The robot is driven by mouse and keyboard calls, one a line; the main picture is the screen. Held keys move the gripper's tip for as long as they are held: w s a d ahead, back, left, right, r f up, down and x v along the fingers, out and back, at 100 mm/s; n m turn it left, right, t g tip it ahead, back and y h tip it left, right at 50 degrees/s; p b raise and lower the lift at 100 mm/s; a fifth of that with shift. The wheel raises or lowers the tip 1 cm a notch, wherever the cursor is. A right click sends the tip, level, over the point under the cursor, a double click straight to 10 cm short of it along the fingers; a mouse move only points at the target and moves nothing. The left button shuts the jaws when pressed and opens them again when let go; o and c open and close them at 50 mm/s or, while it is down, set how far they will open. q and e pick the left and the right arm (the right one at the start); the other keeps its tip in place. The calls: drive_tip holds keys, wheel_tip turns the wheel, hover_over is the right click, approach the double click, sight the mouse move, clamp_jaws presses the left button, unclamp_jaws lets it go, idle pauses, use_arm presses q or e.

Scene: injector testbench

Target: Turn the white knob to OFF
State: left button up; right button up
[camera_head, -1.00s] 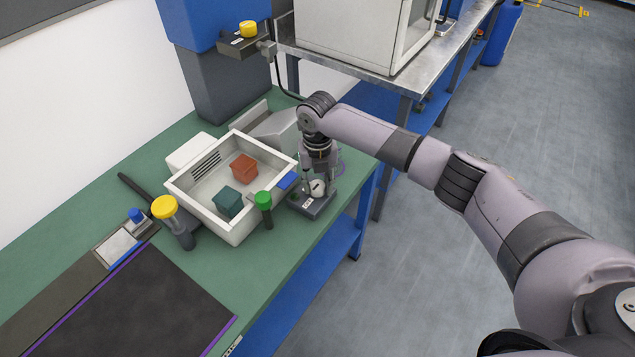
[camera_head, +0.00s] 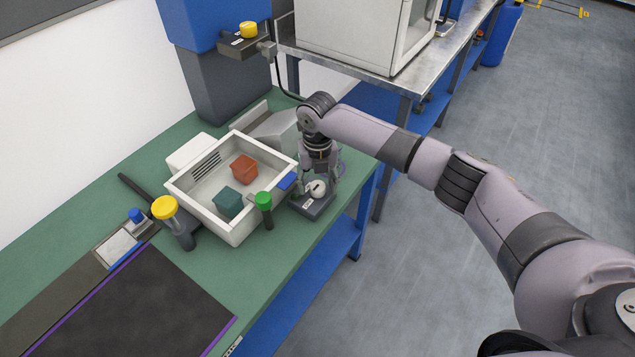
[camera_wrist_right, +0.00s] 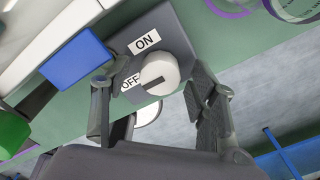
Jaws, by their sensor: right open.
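The white knob (camera_wrist_right: 158,73) sits on a dark grey box (camera_wrist_right: 176,37) in the right wrist view. In the head view the knob (camera_head: 317,188) shows at the bench's right edge. My right gripper (camera_wrist_right: 150,86) is open, one finger on each side of the knob, with gaps visible. It points down over the box in the head view (camera_head: 318,182). My left gripper is not in view.
A white tray (camera_head: 237,236) with a red and a green block stands left of the knob box. The bench's front edge lies just right of the box.

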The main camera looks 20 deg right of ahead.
sight(318, 185)
drive_tip(key=shift+r, duration=0.25)
wheel_tip(318, 185, up, 12)
drive_tip(key=shift+f, duration=0.25)
idle(0.4)
